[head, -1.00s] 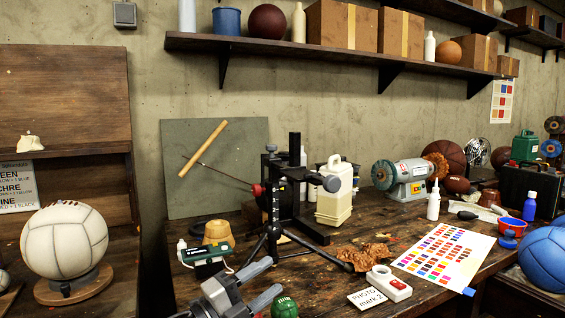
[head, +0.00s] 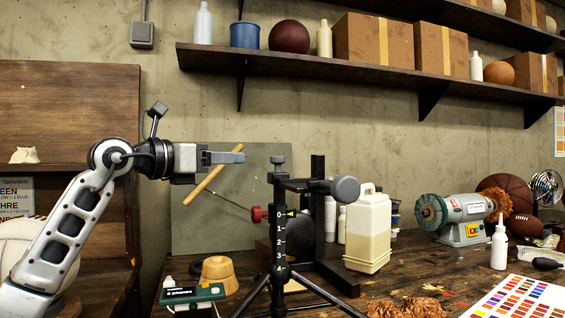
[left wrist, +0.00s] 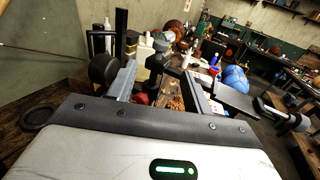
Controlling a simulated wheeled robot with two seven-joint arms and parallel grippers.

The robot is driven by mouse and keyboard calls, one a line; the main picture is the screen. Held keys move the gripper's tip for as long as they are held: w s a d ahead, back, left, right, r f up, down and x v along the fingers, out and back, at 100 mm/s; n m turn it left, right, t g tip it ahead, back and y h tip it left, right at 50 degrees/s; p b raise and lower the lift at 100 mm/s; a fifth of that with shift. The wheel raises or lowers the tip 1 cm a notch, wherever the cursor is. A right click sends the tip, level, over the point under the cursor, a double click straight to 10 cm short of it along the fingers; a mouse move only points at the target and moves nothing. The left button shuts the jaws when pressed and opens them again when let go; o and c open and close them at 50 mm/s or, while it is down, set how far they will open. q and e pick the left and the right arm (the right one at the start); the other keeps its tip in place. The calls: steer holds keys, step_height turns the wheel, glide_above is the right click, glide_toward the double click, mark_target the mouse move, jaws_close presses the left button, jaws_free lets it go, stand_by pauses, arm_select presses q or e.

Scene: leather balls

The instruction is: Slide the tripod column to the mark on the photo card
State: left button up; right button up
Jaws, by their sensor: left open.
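The photo card is not in the head view now.
A black stand (head: 318,215) with a large grey knob (head: 345,189) is right behind the column. A cream jug (head: 368,232), a green device (head: 193,294) and a bench grinder (head: 455,218) stand nearby. The wall shelf (head: 400,76) hangs above.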

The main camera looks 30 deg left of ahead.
mark_target(278, 157)
arm_select(q)
steer(key=p+x, duration=0.4)
steer(key=x, duration=0.9)
steer(key=shift+d+r, duration=0.15)
steer(key=shift+d, duration=0.05)
steer(key=shift+w+d, duration=0.15)
steer(key=shift+w, duration=0.35)
arm_select(e)
steer(key=shift+d+r, duration=0.15)
steer(key=shift+r, duration=0.75)
